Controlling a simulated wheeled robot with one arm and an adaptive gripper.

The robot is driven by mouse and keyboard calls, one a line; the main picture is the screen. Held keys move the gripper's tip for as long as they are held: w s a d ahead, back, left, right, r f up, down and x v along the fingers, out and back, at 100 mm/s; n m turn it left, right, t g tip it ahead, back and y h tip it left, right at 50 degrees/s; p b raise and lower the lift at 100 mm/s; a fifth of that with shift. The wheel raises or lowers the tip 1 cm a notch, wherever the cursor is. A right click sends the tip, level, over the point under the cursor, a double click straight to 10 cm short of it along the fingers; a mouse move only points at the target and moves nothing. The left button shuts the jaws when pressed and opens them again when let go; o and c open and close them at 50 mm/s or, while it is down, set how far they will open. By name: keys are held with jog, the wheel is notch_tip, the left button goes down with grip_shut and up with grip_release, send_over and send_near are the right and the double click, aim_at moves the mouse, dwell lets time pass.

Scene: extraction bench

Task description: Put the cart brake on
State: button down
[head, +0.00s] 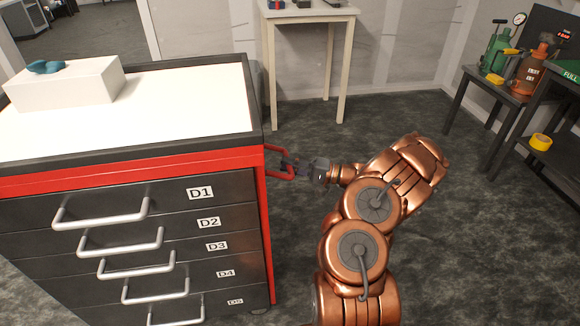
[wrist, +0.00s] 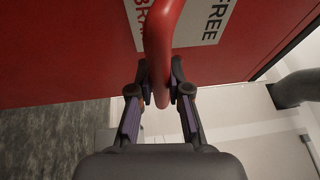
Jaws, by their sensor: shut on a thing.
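The cart (head: 218,157) is a red and black drawer cabinet with a white top, on the left in the head view. A red brake lever (head: 272,148) sticks out from its right side. In the wrist view the lever (wrist: 162,30) comes down from the top over a white label (wrist: 208,25) reading "FREE" and "BRA", the rest hidden behind the lever. My gripper (head: 291,167) is at the lever in the head view. In the wrist view its fingers (wrist: 160,80) are closed on both sides of the lever's lower end.
A white box (head: 65,85) with a blue object (head: 48,66) stands on the cart top. A pale table (head: 307,14) stands behind.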

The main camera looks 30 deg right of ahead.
jog(key=shift+f, duration=0.1)
jog(key=c, duration=1.1)
grip_release()
jog(key=r+v, duration=0.1)
jog(key=v, duration=1.1)
jog(key=shift+f, duration=0.45)
jog(key=shift+s, duration=0.1)
